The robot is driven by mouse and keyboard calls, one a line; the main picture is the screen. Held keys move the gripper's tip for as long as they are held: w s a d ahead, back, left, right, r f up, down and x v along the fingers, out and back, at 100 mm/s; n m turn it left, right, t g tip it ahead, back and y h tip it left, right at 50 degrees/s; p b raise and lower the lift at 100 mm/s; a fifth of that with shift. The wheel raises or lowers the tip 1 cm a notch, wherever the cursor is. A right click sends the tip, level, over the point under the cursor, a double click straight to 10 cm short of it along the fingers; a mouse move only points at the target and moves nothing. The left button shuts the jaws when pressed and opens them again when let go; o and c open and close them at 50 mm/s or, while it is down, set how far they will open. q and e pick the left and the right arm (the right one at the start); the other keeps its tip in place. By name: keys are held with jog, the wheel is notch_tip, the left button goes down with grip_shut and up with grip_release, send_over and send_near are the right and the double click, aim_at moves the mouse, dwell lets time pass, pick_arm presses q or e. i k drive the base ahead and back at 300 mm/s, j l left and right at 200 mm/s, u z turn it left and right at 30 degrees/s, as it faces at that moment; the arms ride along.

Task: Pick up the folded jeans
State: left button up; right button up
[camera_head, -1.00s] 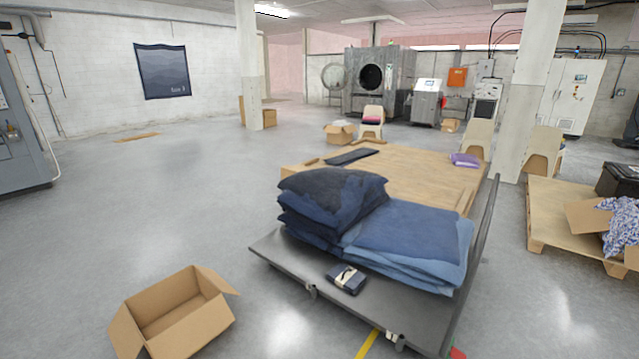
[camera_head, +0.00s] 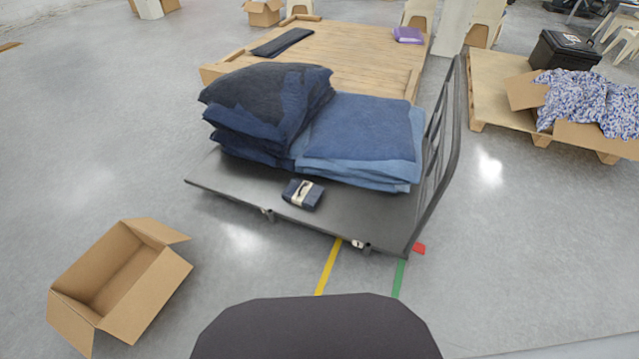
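The folded jeans (camera_head: 304,194) are a small dark blue bundle with a pale band or label around the middle. They lie on the front edge area of a flat dark grey cart (camera_head: 350,213). Behind them on the cart are a stack of dark navy folded fabric (camera_head: 265,105) and a stack of lighter blue folded fabric (camera_head: 362,130). Neither of my grippers shows in the head view.
An open, empty cardboard box (camera_head: 118,280) sits on the floor at the left. The cart's upright handle (camera_head: 447,150) stands on its right side. A wooden platform (camera_head: 350,53) is behind the cart. A pallet (camera_head: 490,85) with a patterned cloth (camera_head: 590,98) is at the right.

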aim_at(305, 194)
jog(key=i+j+z, duration=0.4)
jog(key=i, duration=0.15)
jog(key=i+j+z, duration=0.35)
jog(key=i+j, duration=0.1)
